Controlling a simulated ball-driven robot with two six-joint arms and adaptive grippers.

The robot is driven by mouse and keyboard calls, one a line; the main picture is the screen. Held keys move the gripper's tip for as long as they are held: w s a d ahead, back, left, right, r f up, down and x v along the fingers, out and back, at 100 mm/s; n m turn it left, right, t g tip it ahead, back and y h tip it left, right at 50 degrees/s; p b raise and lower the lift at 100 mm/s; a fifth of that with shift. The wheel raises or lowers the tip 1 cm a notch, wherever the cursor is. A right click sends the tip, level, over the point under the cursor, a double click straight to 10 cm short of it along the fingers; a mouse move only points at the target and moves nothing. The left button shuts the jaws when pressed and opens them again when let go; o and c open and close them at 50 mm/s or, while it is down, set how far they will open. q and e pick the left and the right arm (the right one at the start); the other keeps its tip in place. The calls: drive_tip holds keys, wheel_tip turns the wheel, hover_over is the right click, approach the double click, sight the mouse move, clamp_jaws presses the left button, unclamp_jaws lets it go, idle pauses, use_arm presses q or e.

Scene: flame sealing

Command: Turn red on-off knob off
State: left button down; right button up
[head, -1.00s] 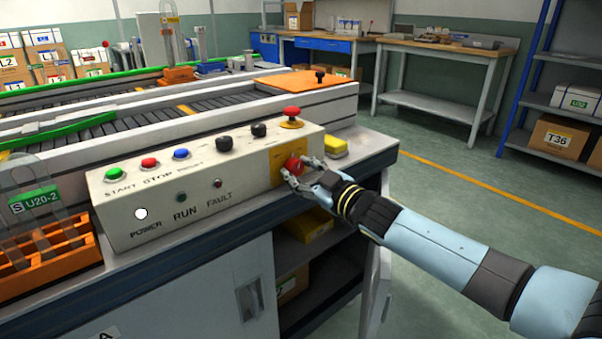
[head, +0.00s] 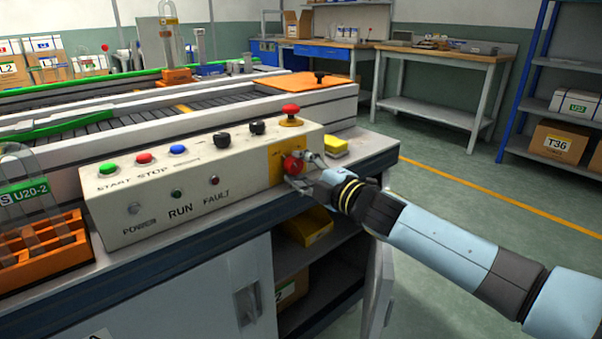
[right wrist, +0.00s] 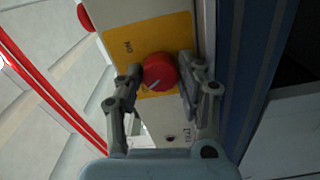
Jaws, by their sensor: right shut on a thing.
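The red on-off knob (head: 292,165) sits on a yellow plate (head: 276,155) at the right end of the control box's front face. My right gripper (head: 301,172) reaches it from the right. In the right wrist view the red knob (right wrist: 160,71) lies between the two fingers of my right gripper (right wrist: 160,82), which is shut on it. A pale pointer line on the knob slants toward its lower left there. The POWER lamp (head: 134,208) on the box looks grey and unlit. My left gripper is not in view.
The control box (head: 150,215) carries green, red and blue buttons and two black knobs. A red emergency button (head: 291,110) stands on top, close above the gripper. A yellow block (head: 335,146) lies to the right. An orange rack (head: 42,250) stands at left.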

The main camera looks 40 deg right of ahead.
drive_tip(key=shift+f+n, duration=0.1)
drive_tip(key=shift+n, duration=0.9)
drive_tip(key=shift+b, duration=0.3)
drive_tip(key=o, duration=1.2)
drive_tip(key=shift+c, duration=0.2)
drive_tip(key=shift+s, duration=0.15)
drive_tip(key=s, duration=1.1)
drive_tip(key=shift+s+d, duration=0.4)
drive_tip(key=shift+d, duration=0.05)
